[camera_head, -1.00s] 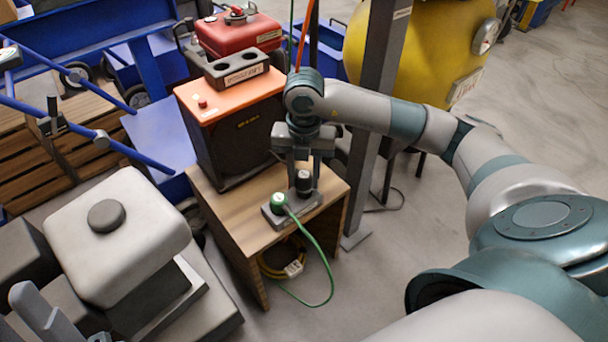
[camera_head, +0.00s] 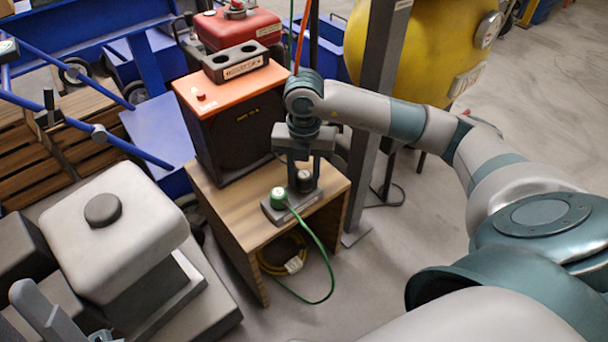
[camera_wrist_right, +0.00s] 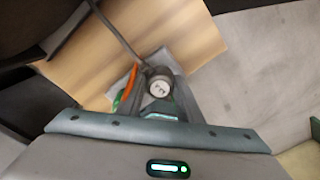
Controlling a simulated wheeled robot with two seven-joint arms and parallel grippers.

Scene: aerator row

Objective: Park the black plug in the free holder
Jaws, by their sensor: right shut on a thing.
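The black plug (camera_head: 303,182) stands upright on the right part of a grey block on a small wooden table. My right gripper (camera_head: 303,188) points down and is shut on it; the fingers hide its sides. In the right wrist view the plug's pale marked top (camera_wrist_right: 159,88) shows between the fingers, with a dark cable leading off. A green plug (camera_head: 278,199) with a green cable sits on the left part of the same block (camera_head: 269,213). A grey holder with two empty round openings (camera_head: 236,65) lies on the orange-topped box. Part of my left gripper (camera_head: 45,315) shows at the lower left, its opening unclear.
The orange-topped black box (camera_head: 240,130) stands at the wooden table's (camera_head: 240,233) back, close to the gripper. A grey post (camera_head: 375,110) and yellow tank (camera_head: 440,50) stand behind my right arm. A red case (camera_head: 232,35) is behind the holder.

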